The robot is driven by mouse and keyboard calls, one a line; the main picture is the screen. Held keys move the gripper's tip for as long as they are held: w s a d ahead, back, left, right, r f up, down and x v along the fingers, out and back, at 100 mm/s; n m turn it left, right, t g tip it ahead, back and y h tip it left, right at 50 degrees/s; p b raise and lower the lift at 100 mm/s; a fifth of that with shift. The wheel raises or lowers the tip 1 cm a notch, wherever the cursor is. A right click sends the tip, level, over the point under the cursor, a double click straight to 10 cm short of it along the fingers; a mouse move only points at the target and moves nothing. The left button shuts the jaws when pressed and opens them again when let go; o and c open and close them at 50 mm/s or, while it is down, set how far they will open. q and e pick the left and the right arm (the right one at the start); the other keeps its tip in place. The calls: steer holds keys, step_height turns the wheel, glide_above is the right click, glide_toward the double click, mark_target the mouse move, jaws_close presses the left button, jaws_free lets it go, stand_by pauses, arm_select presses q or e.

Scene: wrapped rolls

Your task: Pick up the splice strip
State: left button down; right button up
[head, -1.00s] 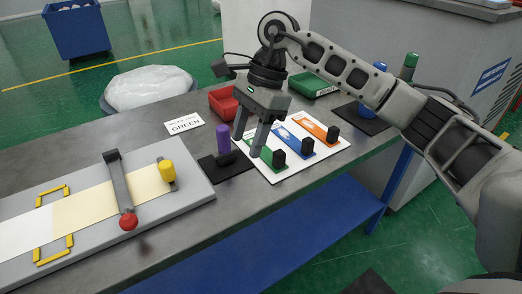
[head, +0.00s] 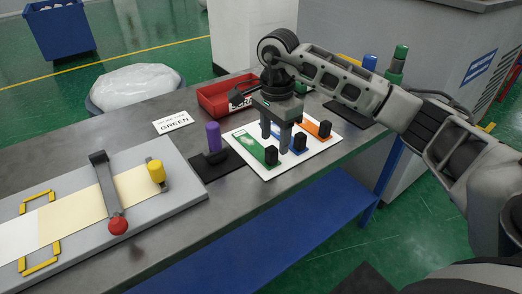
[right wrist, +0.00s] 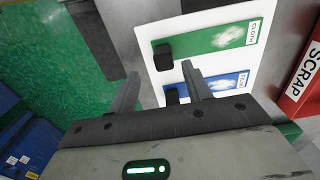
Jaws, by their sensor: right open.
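A white board (head: 278,174) on the bench holds three splice strips side by side, each with a black block at its near end: green (head: 249,145), blue (head: 285,138) and orange (head: 316,127). In the right wrist view the green strip (right wrist: 215,37) reads CLOTH and the blue strip (right wrist: 232,82) is partly hidden by a finger. My right gripper (head: 275,142) is open and empty above the board, in front of the green and blue strips. In its wrist view, the green strip's black block (right wrist: 163,56) lies beyond and between the fingertips (right wrist: 160,72). My left gripper is out of view.
A card (head: 173,122) reading GREEN lies on the bench. A purple-handled tool (head: 213,138) stands left of the board. A red SCRAP bin (head: 221,98) is behind. A grey plate (head: 150,205) with a red-knobbed bar and pale sheet fills the left.

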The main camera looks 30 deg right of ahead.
mark_target(273, 147)
steer(key=f, duration=0.3)
steer(key=f+p, duration=0.1)
steer(key=f, duration=0.1)
steer(key=shift+w+d, duration=0.1)
steer(key=shift+w, duration=0.2)
jaws_close()
steer(key=shift+r, duration=0.2)
